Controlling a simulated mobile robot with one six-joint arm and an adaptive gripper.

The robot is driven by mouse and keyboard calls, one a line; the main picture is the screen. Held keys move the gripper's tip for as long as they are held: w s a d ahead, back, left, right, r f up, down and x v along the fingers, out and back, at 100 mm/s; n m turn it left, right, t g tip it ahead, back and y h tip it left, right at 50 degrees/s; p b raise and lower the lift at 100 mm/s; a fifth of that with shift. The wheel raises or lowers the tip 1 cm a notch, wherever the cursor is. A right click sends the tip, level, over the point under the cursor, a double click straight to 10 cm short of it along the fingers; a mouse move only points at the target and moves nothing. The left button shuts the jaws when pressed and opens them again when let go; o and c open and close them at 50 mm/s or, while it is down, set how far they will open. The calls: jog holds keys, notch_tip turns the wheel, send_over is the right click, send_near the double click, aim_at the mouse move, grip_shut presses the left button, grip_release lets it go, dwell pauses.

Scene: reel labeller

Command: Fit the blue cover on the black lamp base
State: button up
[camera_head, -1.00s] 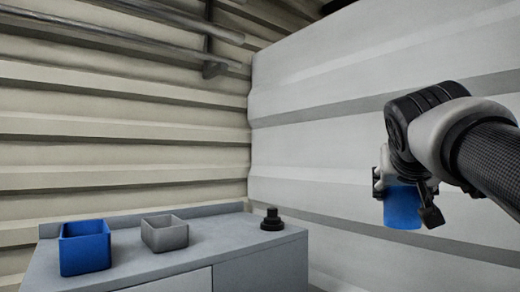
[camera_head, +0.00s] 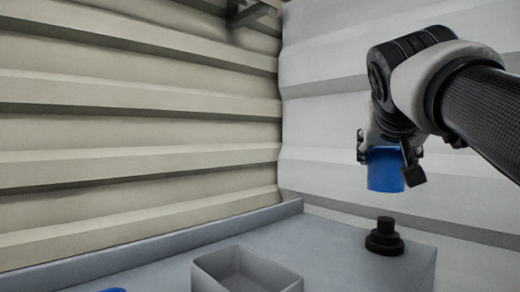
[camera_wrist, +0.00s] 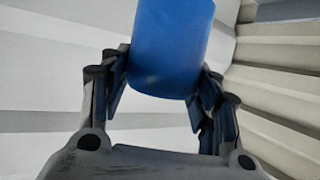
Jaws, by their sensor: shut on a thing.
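The blue cover (camera_head: 384,171) is a rounded blue cup shape, held upright in the air between the fingers of my gripper (camera_head: 388,160). In the wrist view the cover (camera_wrist: 170,45) sits between both fingers of my gripper (camera_wrist: 160,90), which touch its sides. The black lamp base (camera_head: 384,238) is a small stepped black piece standing on the grey bench top, near its right end. In the head view the cover appears above the lamp base with a clear gap. The lamp base does not show in the wrist view.
A grey open bin (camera_head: 246,272) stands on the grey bench (camera_head: 330,262), left of the lamp base. A blue bin (camera_head: 113,290) barely shows at the bottom edge. Ribbed walls (camera_head: 140,130) stand behind the bench. The bench top around the lamp base is clear.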

aim_at(386, 219)
jog(key=shift+s+d+f, duration=0.25)
jog(key=shift+s+f, duration=0.1)
jog(key=shift+f, duration=0.35)
jog(key=shift+w+a+f+b, duration=0.1)
jog(key=shift+f+b, duration=1.05)
jog(key=shift+f, duration=0.1)
jog(key=shift+a, duration=0.1)
jog(key=shift+f+b, duration=2.65)
jog(key=shift+f, duration=0.05)
jog(key=o, duration=1.1)
jog(key=shift+c, duration=0.2)
jog(key=shift+r, duration=0.1)
